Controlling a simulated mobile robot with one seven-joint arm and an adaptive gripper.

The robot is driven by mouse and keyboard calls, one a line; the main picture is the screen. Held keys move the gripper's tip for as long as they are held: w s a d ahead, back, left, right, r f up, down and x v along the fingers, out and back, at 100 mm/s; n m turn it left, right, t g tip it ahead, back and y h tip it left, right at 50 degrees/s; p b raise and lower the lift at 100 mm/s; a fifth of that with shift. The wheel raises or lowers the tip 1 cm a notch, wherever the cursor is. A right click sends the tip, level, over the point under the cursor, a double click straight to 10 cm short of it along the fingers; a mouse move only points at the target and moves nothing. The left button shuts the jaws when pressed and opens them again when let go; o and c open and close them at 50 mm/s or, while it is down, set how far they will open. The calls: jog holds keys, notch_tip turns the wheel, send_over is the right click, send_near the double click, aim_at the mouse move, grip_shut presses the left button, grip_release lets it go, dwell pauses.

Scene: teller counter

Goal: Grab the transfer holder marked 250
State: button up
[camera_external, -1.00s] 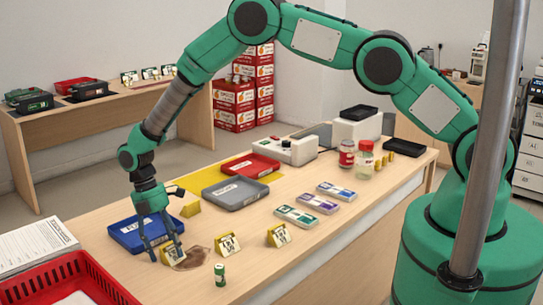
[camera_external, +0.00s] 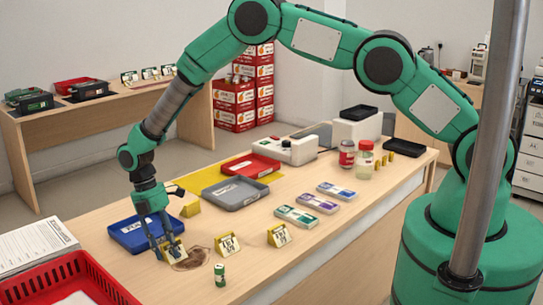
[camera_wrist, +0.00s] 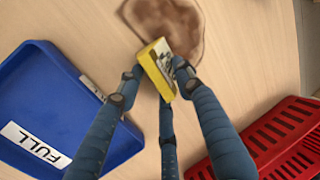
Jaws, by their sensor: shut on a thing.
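My gripper (camera_external: 167,247) is shut on a yellow holder (camera_external: 174,252) with a white printed face, at the near left of the counter beside the blue tray. In the wrist view the yellow holder (camera_wrist: 155,68) sits between my fingertips (camera_wrist: 158,75); its print is too small and tilted to read. Two similar yellow holders with white faces stand to its right, one in the middle (camera_external: 227,244) and one further right (camera_external: 278,236). Their markings are not clearly legible either.
The blue tray labelled FULL (camera_wrist: 40,110) is close on the left of my fingers. A red basket (camera_wrist: 275,140) is on the other side. A brown stain (camera_wrist: 178,22) lies beside the held holder.

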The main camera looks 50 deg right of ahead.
aim_at(167, 243)
jog(key=shift+r, duration=0.45)
grip_shut()
notch_tip(167, 243, up, 9)
jog(key=shift+r+p, duration=0.1)
jog(key=shift+p, duration=0.45)
